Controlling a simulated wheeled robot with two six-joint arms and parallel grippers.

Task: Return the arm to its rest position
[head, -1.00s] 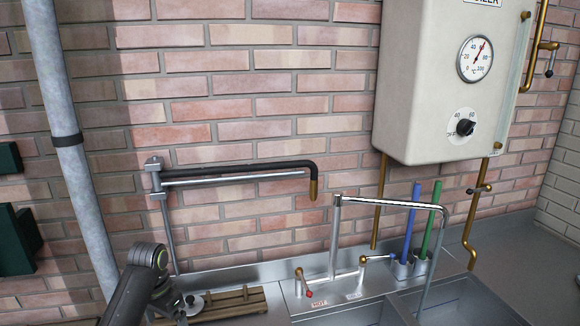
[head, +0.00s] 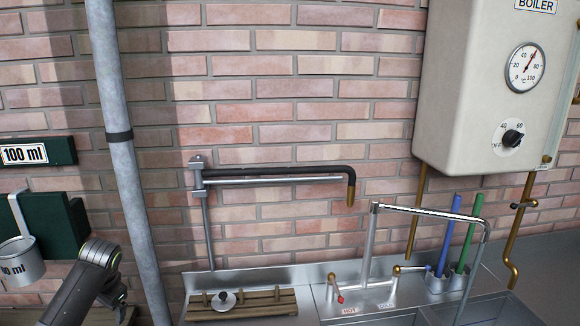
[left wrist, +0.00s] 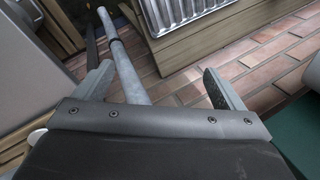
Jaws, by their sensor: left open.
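My left arm (head: 88,283) comes into the head view at the lower left, bent at a dark joint, in front of the wall and left of the grey pipe (head: 126,180). Its fingertips cannot be made out there. In the left wrist view my left gripper (left wrist: 158,88) has its two fingers wide apart, with nothing held between them. A grey pipe (left wrist: 125,55) shows beyond the fingers, nearer the left one. My right arm and gripper are in neither view.
A metal measuring cup (head: 20,262) hangs on a dark green holder (head: 60,225) close to my left arm. A wooden rack (head: 255,303), sink tap (head: 420,211), swing-arm pipe (head: 270,180) and boiler (head: 465,90) stand to the right. A ribbed metal drainer (left wrist: 185,8) shows in the wrist view.

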